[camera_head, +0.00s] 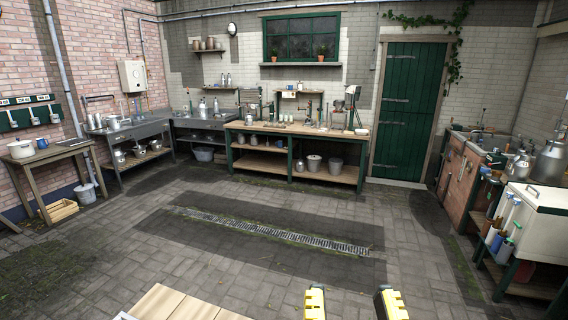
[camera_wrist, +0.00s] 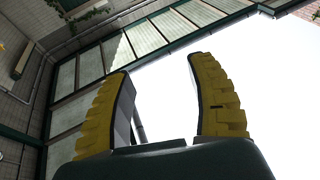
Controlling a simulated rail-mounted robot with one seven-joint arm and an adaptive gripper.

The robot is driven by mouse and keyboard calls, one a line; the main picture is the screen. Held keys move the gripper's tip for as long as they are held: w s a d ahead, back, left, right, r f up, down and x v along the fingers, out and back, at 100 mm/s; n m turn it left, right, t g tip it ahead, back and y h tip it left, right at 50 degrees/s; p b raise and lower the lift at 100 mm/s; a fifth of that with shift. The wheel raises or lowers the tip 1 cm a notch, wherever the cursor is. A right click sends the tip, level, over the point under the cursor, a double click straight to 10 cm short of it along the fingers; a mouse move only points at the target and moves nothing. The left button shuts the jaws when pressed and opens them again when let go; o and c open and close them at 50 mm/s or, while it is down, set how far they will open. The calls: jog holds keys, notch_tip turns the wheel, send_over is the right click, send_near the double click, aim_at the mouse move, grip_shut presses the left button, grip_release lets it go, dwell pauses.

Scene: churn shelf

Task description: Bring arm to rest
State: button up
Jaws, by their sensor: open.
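My gripper (camera_head: 352,303) shows at the bottom edge of the head view, to the right of the middle. Its two yellow fingertips stand apart with paved floor between them. In the wrist view my gripper (camera_wrist: 160,95) has both yellow-padded fingers spread wide, with nothing between them. The wrist view looks up past the fingers at a bright sky, a glazed roof (camera_wrist: 145,38) and part of a wall. The rest of my arm is out of the head view.
A pale wooden surface (camera_head: 178,303) lies at the bottom, left of my gripper. Open paving with a drain grate (camera_head: 265,230) fills the middle. A workbench (camera_head: 300,130) stands at the back, a table (camera_head: 45,155) at left, and a loaded shelf with a white box (camera_head: 535,215) at right.

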notch_tip(320, 180, up, 32)
jog(key=s+t+p, duration=0.1)
jog(key=p, duration=2.9)
jog(key=shift+s+a, duration=0.15)
jog(key=shift+s, duration=0.25)
